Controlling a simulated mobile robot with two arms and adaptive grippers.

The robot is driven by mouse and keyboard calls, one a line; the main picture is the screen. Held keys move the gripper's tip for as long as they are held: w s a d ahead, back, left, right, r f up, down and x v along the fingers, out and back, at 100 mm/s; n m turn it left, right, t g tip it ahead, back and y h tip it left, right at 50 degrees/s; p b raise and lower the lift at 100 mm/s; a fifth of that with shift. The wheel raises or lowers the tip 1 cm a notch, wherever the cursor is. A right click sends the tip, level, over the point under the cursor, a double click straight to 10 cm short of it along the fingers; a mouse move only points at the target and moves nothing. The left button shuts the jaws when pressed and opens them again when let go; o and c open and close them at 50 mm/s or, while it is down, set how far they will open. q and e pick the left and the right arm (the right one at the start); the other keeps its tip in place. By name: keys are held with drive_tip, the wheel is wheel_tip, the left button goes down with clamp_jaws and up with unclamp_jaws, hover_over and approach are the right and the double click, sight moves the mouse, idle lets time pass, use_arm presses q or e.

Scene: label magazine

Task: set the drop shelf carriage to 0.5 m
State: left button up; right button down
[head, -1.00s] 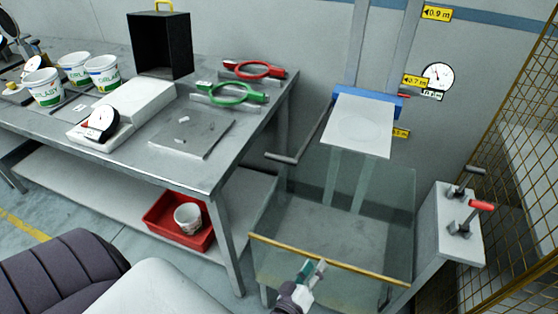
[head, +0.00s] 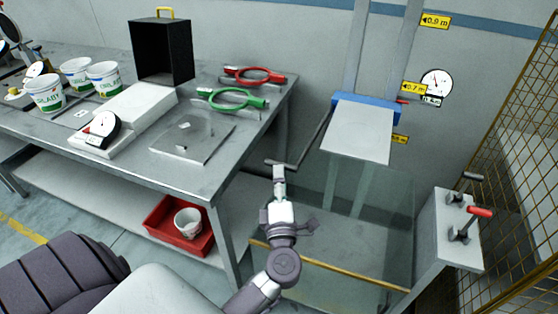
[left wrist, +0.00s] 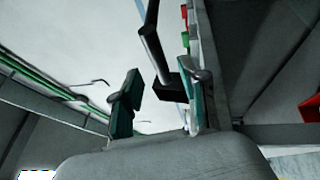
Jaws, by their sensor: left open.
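The drop shelf carriage is a blue block (head: 375,106) with a white plate (head: 357,136), on two upright wall rails. A red pointer at its right side sits just below the 0.7 m label (head: 414,87). A dark rod (head: 317,136) runs from its left side down to a grey bar handle (head: 295,165). My left gripper (head: 279,172) is at the handle's left part, with its fingertips just below or at it. In the left wrist view the fingers (left wrist: 160,95) are apart, with a dark bar (left wrist: 152,50) showing between and beyond them. Contact is unclear. My right gripper is out of view.
A clear-walled enclosure (head: 385,220) with a yellow front edge stands below the carriage. A grey box (head: 452,235) with levers is at right, beside a mesh fence (head: 515,110). A workbench (head: 215,172) with tubs and clamps is at left. A dial (head: 436,82) hangs on the wall.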

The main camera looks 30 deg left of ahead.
use_arm(q)
drive_tip(key=shift+p+x, duration=0.3)
drive_tip(key=shift+x, duration=2)
clamp_jaws()
